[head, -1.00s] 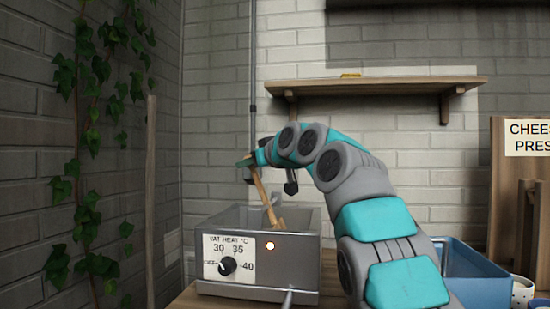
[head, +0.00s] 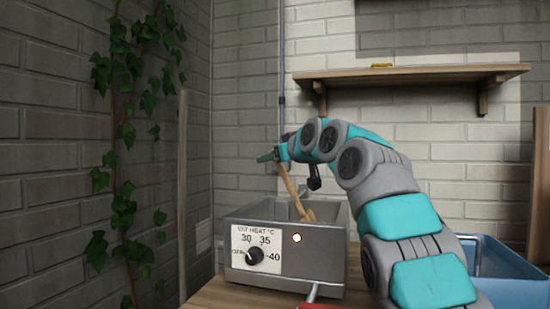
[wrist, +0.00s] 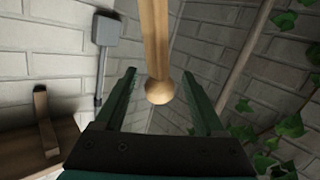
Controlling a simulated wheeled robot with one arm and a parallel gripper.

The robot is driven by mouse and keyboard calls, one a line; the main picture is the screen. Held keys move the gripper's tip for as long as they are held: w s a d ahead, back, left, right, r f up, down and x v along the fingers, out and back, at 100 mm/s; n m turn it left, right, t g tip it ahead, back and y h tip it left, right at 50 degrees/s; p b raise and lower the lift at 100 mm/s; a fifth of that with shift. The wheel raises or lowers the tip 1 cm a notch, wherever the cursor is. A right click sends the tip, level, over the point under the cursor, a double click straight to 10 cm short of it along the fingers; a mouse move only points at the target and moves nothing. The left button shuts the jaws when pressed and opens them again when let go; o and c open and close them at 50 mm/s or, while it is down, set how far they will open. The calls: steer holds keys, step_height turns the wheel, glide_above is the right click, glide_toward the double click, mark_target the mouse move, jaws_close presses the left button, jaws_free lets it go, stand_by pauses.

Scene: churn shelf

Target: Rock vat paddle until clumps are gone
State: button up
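The grey metal vat (head: 325,262) stands on a wooden surface, with a heat dial (head: 255,256) and a lit lamp (head: 296,238) on its front. The wooden paddle (head: 291,190) leans in the vat, its handle tilted up and left towards my gripper (head: 266,157). In the wrist view, the paddle's round knob (wrist: 159,92) sits between the two green fingers of my gripper (wrist: 158,85), with gaps visible on both sides. The fingers look open and not closed on the handle. The vat's contents and any clumps are hidden by its walls.
A wooden wall shelf (head: 420,76) with a small yellow item (head: 382,66) hangs behind my arm. A blue bin (head: 505,275) stands at right. Ivy (head: 125,150) climbs the left wall. A red-handled lever (head: 318,305) shows at the bottom, before the vat.

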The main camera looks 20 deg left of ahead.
steer(key=shift+s+d, duration=0.1)
steer(key=b+v, duration=0.3)
steer(key=v, duration=0.4)
steer(key=shift+s+d, duration=0.15)
steer(key=shift+s, duration=0.05)
steer(key=shift+r, duration=0.1)
steer(key=shift+c, duration=0.4)
